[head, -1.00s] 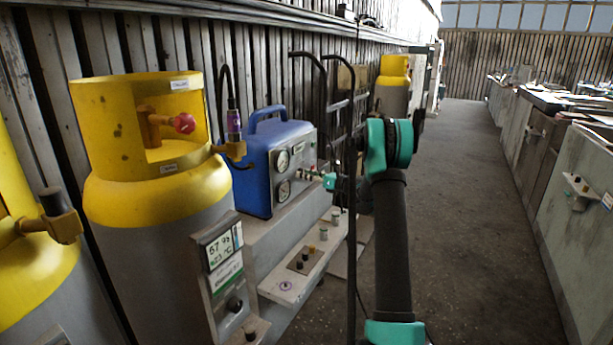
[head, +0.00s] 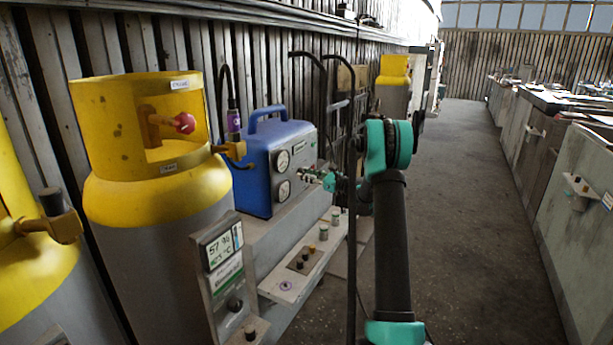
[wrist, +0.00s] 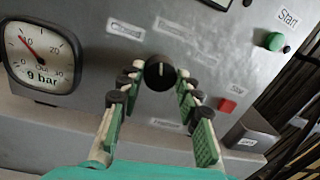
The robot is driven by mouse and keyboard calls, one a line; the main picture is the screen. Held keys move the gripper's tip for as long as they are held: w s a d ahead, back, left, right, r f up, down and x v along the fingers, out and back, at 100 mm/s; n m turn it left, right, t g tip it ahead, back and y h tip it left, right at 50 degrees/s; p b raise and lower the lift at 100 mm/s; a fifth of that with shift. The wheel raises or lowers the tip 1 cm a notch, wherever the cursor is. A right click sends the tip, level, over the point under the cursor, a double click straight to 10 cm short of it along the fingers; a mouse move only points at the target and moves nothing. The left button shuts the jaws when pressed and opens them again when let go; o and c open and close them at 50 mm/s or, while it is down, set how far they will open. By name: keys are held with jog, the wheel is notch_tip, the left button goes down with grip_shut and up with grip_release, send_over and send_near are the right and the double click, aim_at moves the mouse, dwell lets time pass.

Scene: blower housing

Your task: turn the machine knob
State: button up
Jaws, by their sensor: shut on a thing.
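The machine is a blue box (head: 256,168) with a grey front panel in the head view; this panel (wrist: 90,25) fills much of the wrist view. The black round knob (wrist: 160,72) sits on the panel among small labels, its pale mark pointing nearly straight up in the picture. My gripper (wrist: 158,80) has one green-padded finger on each side of the knob and is shut on it. In the head view my gripper (head: 310,176) reaches the panel from the right; the knob is too small to tell there.
A gauge (wrist: 42,50) marked bar is left of the knob. A green button (wrist: 273,41) and a red button (wrist: 227,106) are to its right. A yellow-topped cylinder (head: 140,195) stands left of the machine. The floor (head: 470,220) on the right is clear.

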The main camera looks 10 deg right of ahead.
jog(key=n, duration=0.4)
jog(key=shift+f+n, duration=0.1)
jog(key=shift+n, duration=2.2)
jog(key=o, duration=1.2)
jog(key=shift+c, duration=0.2)
jog(key=shift+d, duration=0.1)
jog(key=v, duration=1.2)
jog(key=shift+f, duration=0.25)
